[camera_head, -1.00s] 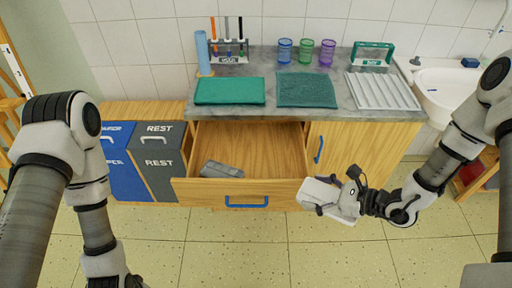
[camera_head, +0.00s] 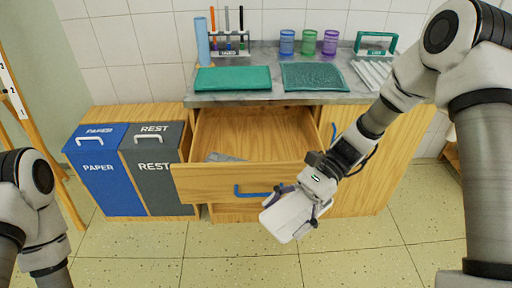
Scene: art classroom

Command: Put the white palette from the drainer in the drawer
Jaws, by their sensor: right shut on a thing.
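The white palette (camera_head: 287,217) is held in my right gripper (camera_head: 300,204), which is shut on it. The palette is tilted, in front of the lower right part of the open drawer (camera_head: 205,185), outside it. The drawer is pulled out and has a blue handle (camera_head: 252,192). A grey item (camera_head: 224,157) lies inside it at the left. The white ribbed drainer (camera_head: 372,74) on the counter is partly hidden behind my right arm. My left arm shows at the lower left, but its gripper is out of view.
Blue PAPER (camera_head: 104,180) and grey REST (camera_head: 160,180) bins stand left of the drawer. The counter holds a green tray (camera_head: 233,78), a dark green mat (camera_head: 314,76), coloured cups (camera_head: 308,43) and a tool rack (camera_head: 230,46). The drawer's middle and right are clear.

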